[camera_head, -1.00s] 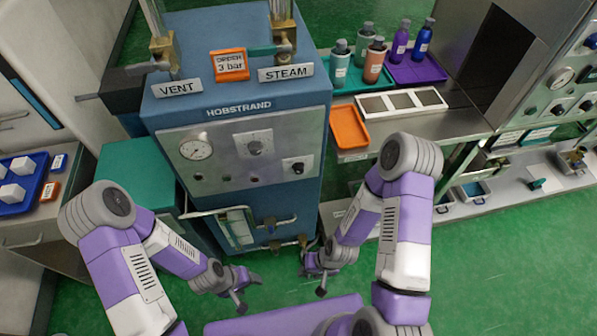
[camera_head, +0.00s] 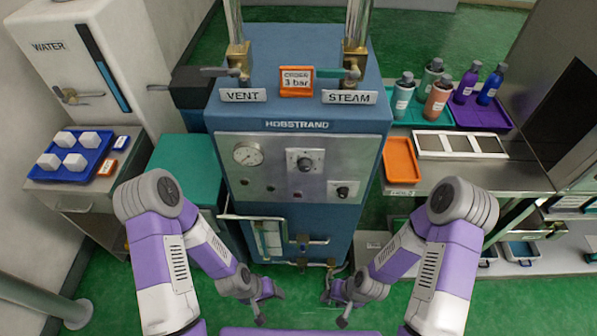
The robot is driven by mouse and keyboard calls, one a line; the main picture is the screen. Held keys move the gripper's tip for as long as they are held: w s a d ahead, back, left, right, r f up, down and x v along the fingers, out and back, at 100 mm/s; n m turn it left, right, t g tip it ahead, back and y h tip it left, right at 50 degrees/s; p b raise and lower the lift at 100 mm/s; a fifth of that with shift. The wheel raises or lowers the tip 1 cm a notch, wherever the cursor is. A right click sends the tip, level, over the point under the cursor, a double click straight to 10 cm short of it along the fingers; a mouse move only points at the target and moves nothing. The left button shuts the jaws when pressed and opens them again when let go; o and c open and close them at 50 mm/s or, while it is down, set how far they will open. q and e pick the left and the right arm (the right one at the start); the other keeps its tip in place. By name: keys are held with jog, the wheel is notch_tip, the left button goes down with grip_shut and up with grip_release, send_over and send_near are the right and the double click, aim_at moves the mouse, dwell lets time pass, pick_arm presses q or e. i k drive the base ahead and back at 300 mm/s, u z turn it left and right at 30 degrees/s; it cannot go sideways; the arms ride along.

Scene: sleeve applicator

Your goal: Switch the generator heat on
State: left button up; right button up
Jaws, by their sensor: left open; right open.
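The blue generator (camera_head: 292,94), labelled HOBSTRAND, stands upright in the middle of the camera_head view. Its grey front panel (camera_head: 270,180) carries a round gauge (camera_head: 248,154), a centre dial (camera_head: 304,163) and a black knob (camera_head: 343,191) at the lower right. Small dark and red round fittings sit lower on the panel, too small to read. My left gripper (camera_head: 265,302) is open and empty, low in front of the generator. My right gripper (camera_head: 336,306) is open and empty, low to its right. Neither touches the panel.
VENT (camera_head: 243,95) and STEAM (camera_head: 349,97) labels and an orange 3 bar sign (camera_head: 296,82) sit on top. A blue tray (camera_head: 104,157) of white blocks is at left, below a white WATER tank (camera_head: 60,47). An orange tray (camera_head: 401,172) and several bottles stand right.

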aim_at(342, 192)
jog(key=k, duration=1.25)
jog(key=u, duration=0.7)
jog(key=i, duration=0.85)
jog(key=z, duration=0.25)
